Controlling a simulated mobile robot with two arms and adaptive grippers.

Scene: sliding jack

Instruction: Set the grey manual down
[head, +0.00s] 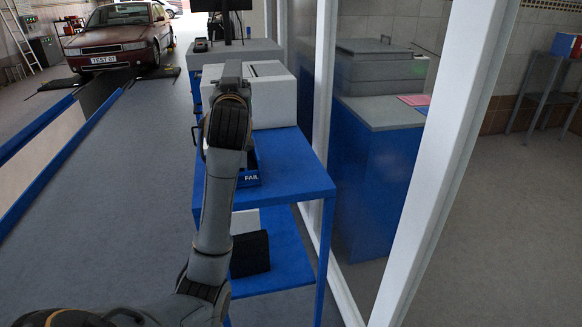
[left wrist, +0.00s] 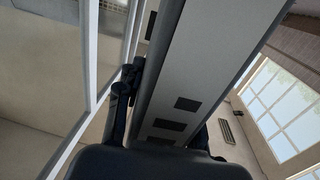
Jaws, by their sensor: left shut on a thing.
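The grey manual (left wrist: 190,75) fills the middle of the left wrist view as a long, tilted grey slab with dark square marks and a dark edge. My left gripper (left wrist: 160,112) is shut on it, with one dark finger along its left side and the other mostly hidden behind it. In the head view, my left arm reaches up over the blue cart (head: 305,178). My right gripper is not in view.
The cart top's front right is bare. A lower shelf (head: 285,245) holds a dark object (head: 250,253). A white-framed partition (head: 432,165) stands close on the right.

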